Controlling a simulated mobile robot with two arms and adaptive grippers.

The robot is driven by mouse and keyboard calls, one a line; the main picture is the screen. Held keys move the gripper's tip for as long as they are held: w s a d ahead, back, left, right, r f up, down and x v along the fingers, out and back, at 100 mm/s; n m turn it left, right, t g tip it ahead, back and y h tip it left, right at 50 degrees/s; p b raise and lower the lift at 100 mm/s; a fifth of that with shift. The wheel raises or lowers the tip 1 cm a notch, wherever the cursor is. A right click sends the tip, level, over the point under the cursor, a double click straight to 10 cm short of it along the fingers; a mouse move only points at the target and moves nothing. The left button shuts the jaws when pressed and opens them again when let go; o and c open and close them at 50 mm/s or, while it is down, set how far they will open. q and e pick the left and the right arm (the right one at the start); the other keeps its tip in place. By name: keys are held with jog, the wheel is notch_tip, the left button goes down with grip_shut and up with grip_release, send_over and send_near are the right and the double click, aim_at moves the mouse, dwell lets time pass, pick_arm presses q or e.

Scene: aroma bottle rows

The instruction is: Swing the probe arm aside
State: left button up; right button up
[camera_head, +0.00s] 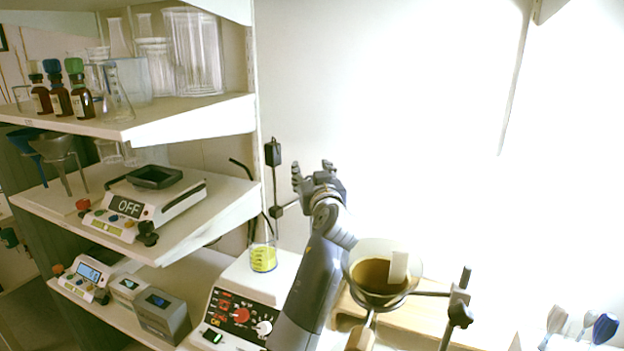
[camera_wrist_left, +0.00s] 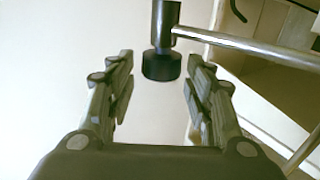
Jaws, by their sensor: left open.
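The probe arm shows in the left wrist view as a metal rod (camera_wrist_left: 250,50) running right from a dark cylindrical end piece (camera_wrist_left: 162,62). In the head view a black block (camera_head: 273,153) tops a thin upright by the hotplate, and a short bar reaches from it toward my gripper. My left gripper (camera_head: 311,170) is open and raised beside this upright. In the wrist view its fingers (camera_wrist_left: 160,85) are spread on either side of the dark end piece, with nothing gripped. I cannot tell how far the piece is from the fingers. My right gripper is not in view.
A flask with yellow liquid (camera_head: 263,258) stands on the hotplate (camera_head: 237,315). A funnel of brown liquid (camera_head: 382,278) sits in a ring clamp just right of my forearm. Shelves with bottles (camera_head: 75,90) and balances (camera_head: 140,205) fill the left. The wall behind is bare.

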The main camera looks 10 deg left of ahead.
pick_arm(q)
notch_tip(320, 180, up, 9)
jog(key=shift+f, duration=0.1)
jog(key=shift+c, duration=0.4)
